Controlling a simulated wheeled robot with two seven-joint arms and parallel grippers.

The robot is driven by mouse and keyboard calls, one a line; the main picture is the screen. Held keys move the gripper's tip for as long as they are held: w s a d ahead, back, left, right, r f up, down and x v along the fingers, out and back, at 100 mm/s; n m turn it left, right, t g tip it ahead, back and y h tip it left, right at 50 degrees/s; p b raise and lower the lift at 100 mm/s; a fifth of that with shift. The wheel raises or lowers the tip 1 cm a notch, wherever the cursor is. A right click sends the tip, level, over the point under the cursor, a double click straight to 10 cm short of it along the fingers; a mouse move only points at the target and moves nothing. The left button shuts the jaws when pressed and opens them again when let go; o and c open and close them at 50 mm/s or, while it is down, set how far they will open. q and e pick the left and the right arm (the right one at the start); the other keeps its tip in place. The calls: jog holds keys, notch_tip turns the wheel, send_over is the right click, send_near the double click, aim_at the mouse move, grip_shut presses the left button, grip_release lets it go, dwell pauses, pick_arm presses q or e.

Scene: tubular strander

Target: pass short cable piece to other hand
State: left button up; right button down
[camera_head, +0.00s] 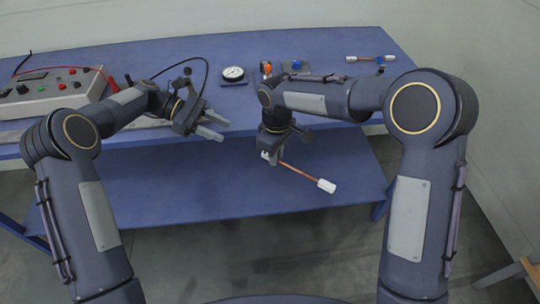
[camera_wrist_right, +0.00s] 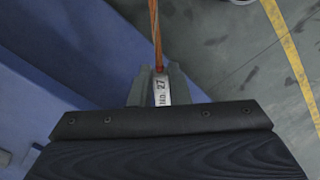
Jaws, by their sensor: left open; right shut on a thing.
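The short cable piece (camera_head: 299,171) is a thin copper-coloured strand with a white end (camera_head: 326,186) at its lower right. My right gripper (camera_head: 270,157) is shut on its other end, in front of the table's edge. In the right wrist view the copper strand (camera_wrist_right: 155,35) runs up from between the fingers of my right gripper (camera_wrist_right: 161,88), which hold a white tag with printed characters, partly "NO. 27". My left gripper (camera_head: 215,130) is open and empty, to the left of the cable piece and apart from it.
A blue table (camera_head: 130,62) has a lower shelf (camera_head: 225,190). On the top are a grey control box (camera_head: 50,90), a round dial gauge (camera_head: 233,73), a black cable and another short piece with white ends (camera_head: 370,58). Grey floor shows in front.

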pick_arm(q)
jog(key=shift+c, duration=0.5)
jog(key=shift+s+d+r, duration=0.15)
jog(key=shift+d, duration=0.1)
jog(key=shift+c, duration=0.5)
jog(key=s+d+r+m+t+y, duration=0.4)
jog(key=s+d, duration=0.3)
jog(key=s, duration=0.4)
jog(key=s+d+r+m+t+y, duration=0.1)
jog(key=s+d+r+m+t, duration=0.35)
jog(key=s+d, duration=0.5)
jog(key=s+f+x, duration=0.1)
jog(key=x, duration=0.9)
jog(key=shift+a+f, duration=0.2)
jog(key=shift+a, duration=0.2)
pick_arm(e)
jog(key=s+d+r+m, duration=0.4)
jog(key=r+m, duration=0.1)
jog(key=r, duration=0.1)
jog(key=shift+d+r, duration=0.35)
jog(key=shift+r, duration=0.05)
pick_arm(q)
jog(key=shift+s+m, duration=0.15)
jog(key=shift+m, duration=0.1)
jog(key=shift+c, duration=0.4)
grip_shut()
pick_arm(e)
jog(key=c, duration=1.3)
grip_release()
